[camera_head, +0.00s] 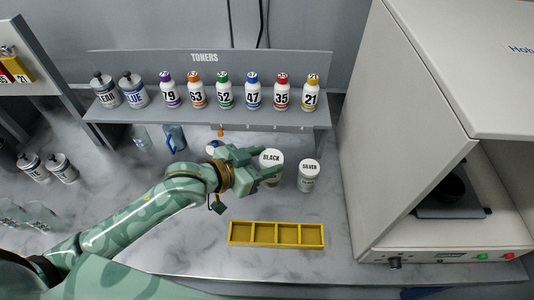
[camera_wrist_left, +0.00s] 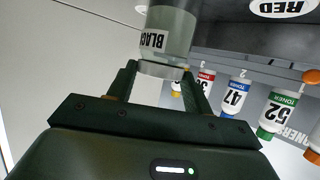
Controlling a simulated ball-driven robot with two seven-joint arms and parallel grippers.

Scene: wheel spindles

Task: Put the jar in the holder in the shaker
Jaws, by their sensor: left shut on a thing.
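A white jar with a BLACK label (camera_head: 271,158) stands between the fingers of my left gripper (camera_head: 262,170) in the head view. In the left wrist view the jar (camera_wrist_left: 170,38) is gripped by the two dark fingers of the left gripper (camera_wrist_left: 162,88). I cannot tell whether the jar touches the counter. The shaker (camera_head: 440,130) is the big white cabinet at the right with an open front. A dark round holder (camera_head: 452,190) sits inside it on a dark plate and looks empty. My right gripper is not in view.
A white SILVER jar (camera_head: 309,176) stands close right of the held jar. A yellow divided tray (camera_head: 276,244) lies in front. A shelf (camera_head: 215,126) with several toner bottles is behind. The counter between tray and shaker is clear.

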